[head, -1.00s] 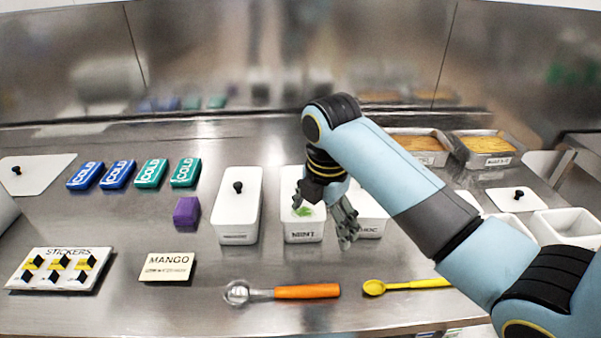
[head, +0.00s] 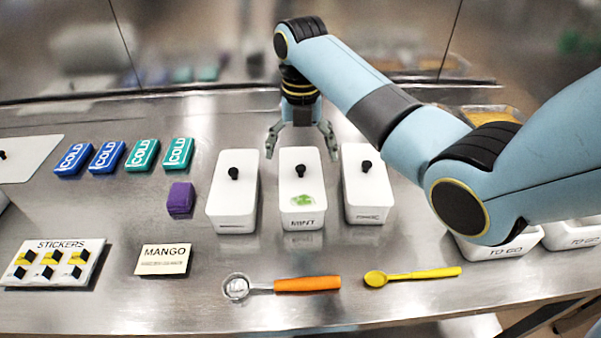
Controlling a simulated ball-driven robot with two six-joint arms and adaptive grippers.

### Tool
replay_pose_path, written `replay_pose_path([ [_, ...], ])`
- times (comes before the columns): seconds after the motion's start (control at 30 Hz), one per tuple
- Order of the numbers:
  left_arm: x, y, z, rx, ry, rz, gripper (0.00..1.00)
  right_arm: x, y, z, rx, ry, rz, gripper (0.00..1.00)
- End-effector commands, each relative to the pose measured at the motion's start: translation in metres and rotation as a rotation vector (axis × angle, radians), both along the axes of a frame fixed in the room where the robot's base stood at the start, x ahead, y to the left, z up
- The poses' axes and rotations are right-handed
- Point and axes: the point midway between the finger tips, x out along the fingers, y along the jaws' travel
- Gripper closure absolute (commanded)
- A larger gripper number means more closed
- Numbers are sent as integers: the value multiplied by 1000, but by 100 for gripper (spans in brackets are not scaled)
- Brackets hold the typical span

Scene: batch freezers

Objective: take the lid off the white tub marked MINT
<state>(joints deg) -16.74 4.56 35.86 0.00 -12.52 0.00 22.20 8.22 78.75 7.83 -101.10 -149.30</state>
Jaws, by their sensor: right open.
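The white tub marked MINT (head: 302,222) stands in the middle of three white tubs. Its white lid (head: 301,184) is on, with a black knob (head: 300,171) and a green leaf picture. My right gripper (head: 303,157) is open and empty, fingers pointing down and spread to either side, at the far end of the MINT tub, behind the knob. Whether the fingertips touch anything I cannot tell. My left gripper is not in view.
Lidded white tubs stand close on the left (head: 233,190) and right (head: 366,185) of the MINT tub. An orange-handled scoop (head: 306,284) and a yellow spoon (head: 412,276) lie in front. Several cold packs (head: 141,155) and a purple block (head: 180,199) lie left.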

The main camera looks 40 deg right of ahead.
Motion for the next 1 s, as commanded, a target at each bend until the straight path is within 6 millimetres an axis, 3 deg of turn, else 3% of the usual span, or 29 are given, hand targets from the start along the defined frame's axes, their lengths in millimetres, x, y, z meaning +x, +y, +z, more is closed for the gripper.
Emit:
replay_pose_path([
  [0.13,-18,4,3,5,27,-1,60,1,-1,-12,-1,2,0,0],
  [0.4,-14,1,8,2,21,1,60,3,-1,-51,-1,1,-1,0],
  [0.67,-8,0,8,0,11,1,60,3,-1,-55,-2,-3,0,0],
  [1.0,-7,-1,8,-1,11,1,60,3,-1,-55,-1,-2,0,42],
])
